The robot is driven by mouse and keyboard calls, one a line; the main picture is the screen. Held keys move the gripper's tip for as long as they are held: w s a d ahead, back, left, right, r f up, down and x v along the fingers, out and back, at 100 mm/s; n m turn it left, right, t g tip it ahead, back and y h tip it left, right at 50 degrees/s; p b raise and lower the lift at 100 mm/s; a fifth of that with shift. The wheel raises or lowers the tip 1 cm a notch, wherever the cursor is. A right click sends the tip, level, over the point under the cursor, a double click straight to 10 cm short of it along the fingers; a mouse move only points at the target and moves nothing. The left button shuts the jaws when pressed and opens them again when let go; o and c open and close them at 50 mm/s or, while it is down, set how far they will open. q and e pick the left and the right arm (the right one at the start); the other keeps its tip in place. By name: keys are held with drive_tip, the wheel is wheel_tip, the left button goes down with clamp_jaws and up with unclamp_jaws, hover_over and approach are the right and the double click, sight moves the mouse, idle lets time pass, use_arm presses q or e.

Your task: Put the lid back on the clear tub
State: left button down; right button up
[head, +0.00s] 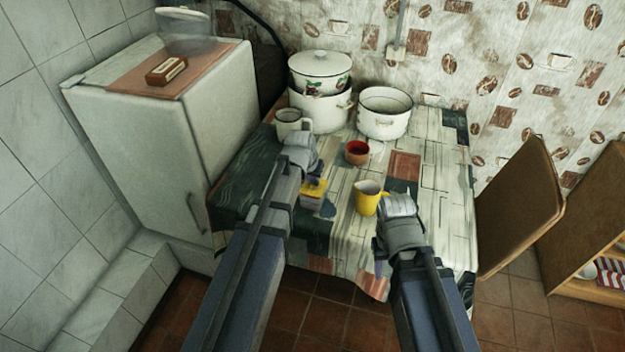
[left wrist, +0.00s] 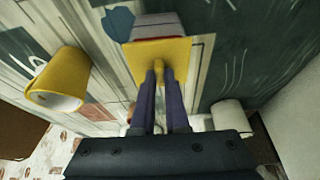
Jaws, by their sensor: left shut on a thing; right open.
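The yellow square lid (head: 316,188) with a small knob also shows in the left wrist view (left wrist: 160,50). My left gripper (left wrist: 159,76) is shut on the lid's knob, its two dark fingers on either side of it. The clear tub (head: 312,204) stands on the table directly under the lid; in the left wrist view a wall of the tub (left wrist: 160,20) shows past the lid's far edge. I cannot tell whether the lid touches the tub's rim. My right gripper (head: 379,264) is open and empty, near the table's front edge.
A yellow mug (head: 367,199) stands right of the tub, close to my right gripper. A red cup (head: 357,152), a white mug (head: 288,123), an open enamel pot (head: 384,118) and stacked lidded pots (head: 320,105) stand behind. A fridge (head: 150,130) is at left.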

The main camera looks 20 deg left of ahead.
use_arm(q)
drive_tip(key=shift+f, duration=0.1)
idle(0.7)
drive_tip(key=shift+c, duration=1.8)
unclamp_jaws()
drive_tip(key=shift+r+p, duration=3.5)
drive_tip(key=shift+r, duration=0.05)
drive_tip(key=shift+c, duration=0.3)
clamp_jaws()
